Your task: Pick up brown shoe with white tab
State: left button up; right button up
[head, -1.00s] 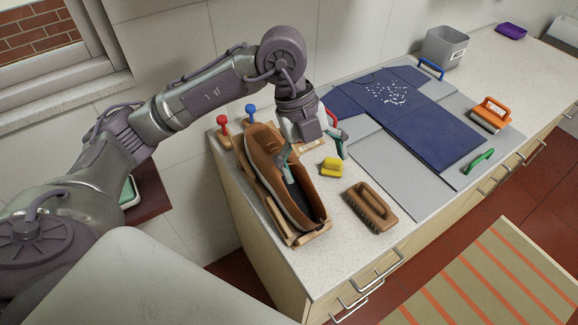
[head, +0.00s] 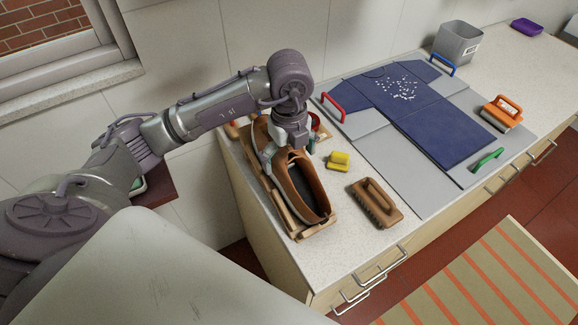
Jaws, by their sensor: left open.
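A brown shoe (head: 305,187) lies lengthwise on a wooden rack (head: 310,231) at the left end of the counter, its dark opening toward the front. I cannot make out a white tab on it. My left gripper (head: 290,155) is open above the middle of the shoe and points down. One finger is at the shoe's left side and the other at its right side. I cannot tell whether they touch it. The gripper and forearm hide the far part of the shoe. My right gripper is not in view.
A yellow brush (head: 338,161) and a brown brush (head: 376,202) lie right of the shoe. A blue cloth (head: 425,115) lies on grey panels with red (head: 333,104), blue (head: 443,65) and green (head: 488,160) handles. An orange-handled tool (head: 502,112) and a grey bin (head: 457,42) are farther right.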

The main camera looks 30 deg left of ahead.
aim_at(290, 169)
pick_arm(q)
notch_tip(290, 169, down, 4)
jog(key=shift+w+r+p, duration=0.1)
jog(key=shift+r+p, duration=0.05)
jog(key=shift+p, duration=0.6)
jog(key=shift+f, duration=0.35)
jog(key=shift+c, duration=0.3)
jog(key=shift+w, duration=0.1)
jog(key=c, duration=1.2)
jog(key=shift+r, duration=0.15)
jog(key=shift+c, duration=0.2)
